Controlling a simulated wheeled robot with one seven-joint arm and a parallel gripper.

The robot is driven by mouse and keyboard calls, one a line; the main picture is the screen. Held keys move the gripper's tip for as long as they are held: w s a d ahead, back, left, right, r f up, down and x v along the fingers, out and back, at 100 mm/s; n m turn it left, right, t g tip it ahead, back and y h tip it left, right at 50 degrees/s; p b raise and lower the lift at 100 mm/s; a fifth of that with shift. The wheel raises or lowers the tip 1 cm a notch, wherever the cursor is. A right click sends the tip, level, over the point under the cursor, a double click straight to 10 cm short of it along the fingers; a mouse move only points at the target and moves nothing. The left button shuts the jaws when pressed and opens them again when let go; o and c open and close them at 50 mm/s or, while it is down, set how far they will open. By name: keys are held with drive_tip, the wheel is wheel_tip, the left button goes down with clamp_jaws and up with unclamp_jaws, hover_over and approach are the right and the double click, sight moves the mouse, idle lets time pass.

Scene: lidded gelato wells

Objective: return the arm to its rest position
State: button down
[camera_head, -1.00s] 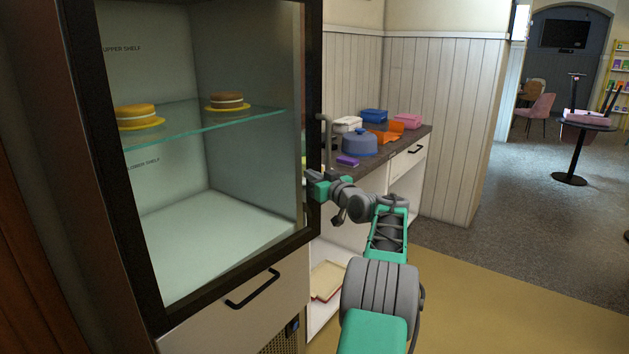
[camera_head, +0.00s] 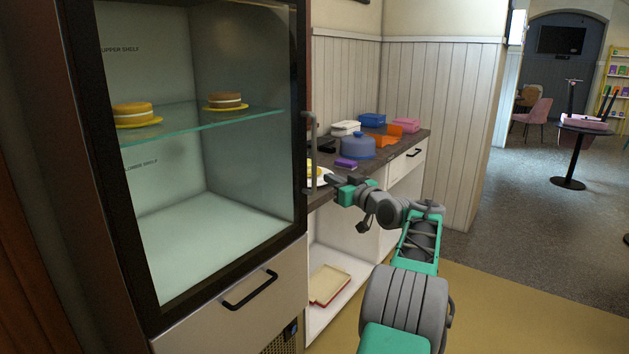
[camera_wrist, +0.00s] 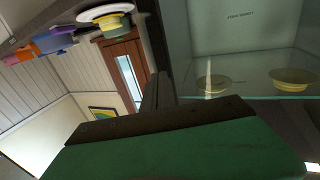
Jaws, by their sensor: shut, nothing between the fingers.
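My arm reaches out from the bottom right of the head view, bent toward the glass-fronted cabinet. My gripper (camera_head: 331,181) is shut and empty, just right of the cabinet's door frame (camera_head: 301,130) and in front of the counter. In the wrist view the shut fingers (camera_wrist: 160,90) stick up past the dark edge of the gripper body, with nothing between them. In the head view the fingertips are small, and I cannot tell exactly how far they are from the door handle (camera_head: 311,150).
Yellow cakes (camera_head: 133,113) (camera_head: 226,101) stand on the cabinet's glass upper shelf. The counter (camera_head: 400,150) holds a blue domed lid (camera_head: 357,146), a purple block (camera_head: 346,163), an orange item (camera_head: 386,138) and several boxes. A tray (camera_head: 328,285) lies low in the counter's open bay.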

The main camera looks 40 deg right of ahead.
drive_tip(key=s, duration=0.3)
drive_tip(key=shift+d, duration=0.4)
drive_tip(key=shift+w+a, duration=0.1)
